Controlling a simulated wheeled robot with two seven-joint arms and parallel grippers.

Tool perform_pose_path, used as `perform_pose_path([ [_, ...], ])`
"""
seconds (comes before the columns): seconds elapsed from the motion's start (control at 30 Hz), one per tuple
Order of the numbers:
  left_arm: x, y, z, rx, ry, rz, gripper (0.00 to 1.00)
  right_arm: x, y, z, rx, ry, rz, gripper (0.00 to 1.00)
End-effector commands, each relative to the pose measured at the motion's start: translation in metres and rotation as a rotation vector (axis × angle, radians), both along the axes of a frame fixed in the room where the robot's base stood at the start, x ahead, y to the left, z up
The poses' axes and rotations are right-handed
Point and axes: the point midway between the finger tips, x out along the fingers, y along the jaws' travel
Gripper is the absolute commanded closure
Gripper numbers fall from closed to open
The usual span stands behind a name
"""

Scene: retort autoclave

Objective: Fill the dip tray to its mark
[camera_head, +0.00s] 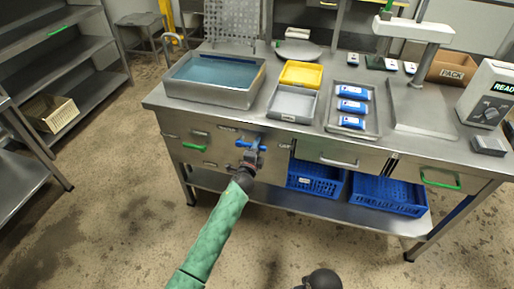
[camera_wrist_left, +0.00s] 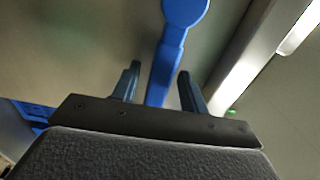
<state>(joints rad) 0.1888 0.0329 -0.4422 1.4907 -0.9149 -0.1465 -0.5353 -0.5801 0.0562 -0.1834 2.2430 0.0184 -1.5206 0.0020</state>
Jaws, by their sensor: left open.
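The dip tray (camera_head: 212,97), a deep grey metal tray at the back left of the bench, holds blue-tinted water. Its mark cannot be made out. A blue lever handle (camera_head: 258,146) sticks out from the bench's front panel, below and right of the tray. My left gripper (camera_head: 251,154) is at this lever, its arm in a green sleeve. In the left wrist view, the blue lever (camera_wrist_left: 172,48) runs between the two open fingers of my gripper (camera_wrist_left: 158,82), with a gap to each finger.
On the bench stand a yellow tray (camera_head: 301,74), a grey tray (camera_head: 292,103) and a metal tray with blue packs (camera_head: 351,106). Drawers with green handles are in the front panel. The floor before the bench is clear.

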Motion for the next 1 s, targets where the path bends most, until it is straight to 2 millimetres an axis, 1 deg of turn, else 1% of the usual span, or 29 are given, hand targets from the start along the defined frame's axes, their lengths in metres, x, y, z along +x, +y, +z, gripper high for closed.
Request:
perform_pose_path([
  [0.07, -0.007, 0.003, -0.002, 0.001, 0.001, 0.0, 0.56, -0.001, -0.002, -0.001, -0.004, 0.003, 0.003, 0.64],
  [0.17, -0.02, 0.007, -0.002, 0.001, 0.001, -0.001, 0.56, -0.002, -0.004, 0.003, -0.008, 0.004, 0.006, 0.64],
  [0.4, -0.055, 0.019, -0.003, 0.0, 0.001, 0.0, 0.56, -0.005, -0.004, 0.033, -0.002, -0.003, 0.005, 0.64],
  [0.5, -0.064, 0.021, -0.002, -0.001, 0.001, 0.0, 0.56, -0.007, -0.002, 0.044, 0.004, -0.004, 0.001, 0.64],
  [0.7, -0.072, 0.024, -0.001, 0.0, 0.001, 0.001, 0.56, -0.01, 0.001, 0.057, 0.015, -0.005, -0.006, 0.64],
  [1.0, -0.072, 0.024, -0.001, 0.0, 0.001, 0.001, 0.56, -0.015, -0.002, 0.052, 0.008, 0.005, -0.002, 0.64],
])
